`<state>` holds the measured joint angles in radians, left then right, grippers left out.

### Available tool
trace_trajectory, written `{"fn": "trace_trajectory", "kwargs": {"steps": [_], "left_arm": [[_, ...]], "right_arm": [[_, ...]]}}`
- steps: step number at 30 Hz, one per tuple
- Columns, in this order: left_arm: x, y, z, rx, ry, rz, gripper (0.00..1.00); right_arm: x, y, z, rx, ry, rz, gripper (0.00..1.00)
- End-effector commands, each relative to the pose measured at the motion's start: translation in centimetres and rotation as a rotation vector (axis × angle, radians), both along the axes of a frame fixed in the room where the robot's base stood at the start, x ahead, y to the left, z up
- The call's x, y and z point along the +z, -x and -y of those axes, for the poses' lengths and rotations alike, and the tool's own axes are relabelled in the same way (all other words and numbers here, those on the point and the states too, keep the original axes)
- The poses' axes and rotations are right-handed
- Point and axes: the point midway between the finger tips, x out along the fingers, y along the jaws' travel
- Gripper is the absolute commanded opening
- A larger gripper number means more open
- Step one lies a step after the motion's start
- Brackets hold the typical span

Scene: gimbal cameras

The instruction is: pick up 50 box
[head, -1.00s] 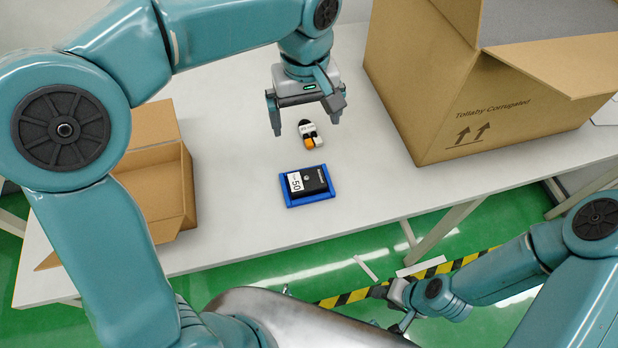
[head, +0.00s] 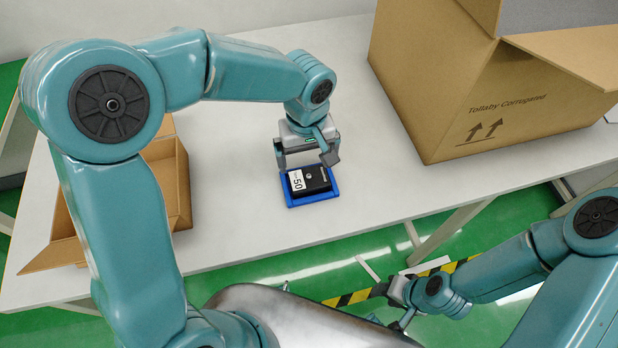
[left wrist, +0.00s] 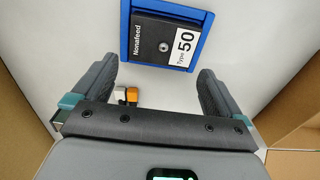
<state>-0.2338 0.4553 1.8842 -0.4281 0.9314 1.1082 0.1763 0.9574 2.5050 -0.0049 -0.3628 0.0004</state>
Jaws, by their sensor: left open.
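The 50 box (head: 311,180) is a small black box with a white label reading 50. It lies in a shallow blue tray (head: 290,203) on the white table. In the left wrist view the box (left wrist: 158,42) shows at the top centre, with the blue tray (left wrist: 125,30) around it. My left gripper (head: 306,165) is open just behind the box, its fingers apart and pointing down. In the left wrist view the gap between its fingers (left wrist: 155,75) is empty and the box lies beyond the fingertips. My right gripper (head: 398,308) is low at the right, away from the table; its jaws are unclear.
A white and orange item (left wrist: 127,95) lies behind the tray, hidden in the head view. An open cardboard box (head: 178,185) stands at the left. A large cardboard box (head: 480,95) stands at the right.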

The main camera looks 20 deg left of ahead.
Motion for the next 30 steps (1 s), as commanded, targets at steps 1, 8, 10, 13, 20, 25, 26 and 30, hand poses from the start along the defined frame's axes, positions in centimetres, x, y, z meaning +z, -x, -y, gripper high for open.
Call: {"fn": "trace_trajectory", "kwargs": {"steps": [1,8,10,13,20,25,26,30], "left_arm": [[-0.8,0.1,-0.1,0.000,-0.002,-0.005,1.00],[-3.8,-0.1,-0.2,0.000,-0.001,-0.002,1.00],[-4.0,-0.1,-0.2,0.000,0.000,-0.001,1.00],[-4.0,-0.2,-0.2,0.000,0.000,0.000,1.00],[-3.9,-0.1,-0.2,0.000,-0.001,-0.001,0.54],[-3.9,-0.2,-0.2,0.000,0.000,0.000,0.54],[-3.9,-0.2,-0.2,0.000,0.000,0.000,0.55],[-3.5,-0.2,-0.2,0.000,0.000,0.002,0.55]], "right_arm": [[0.3,0.0,0.0,0.000,0.000,0.000,0.43],[0.4,0.0,0.0,0.000,0.000,0.000,0.43],[0.4,0.0,0.0,0.000,0.000,0.000,0.43],[0.4,0.0,0.0,0.000,0.000,0.000,0.43],[0.4,0.0,0.0,0.000,0.000,0.000,0.43],[0.4,0.0,0.0,0.000,0.000,0.000,0.43],[0.4,0.0,0.0,0.000,0.000,0.000,0.43],[0.4,0.0,0.0,0.000,0.000,0.000,0.43]]}}
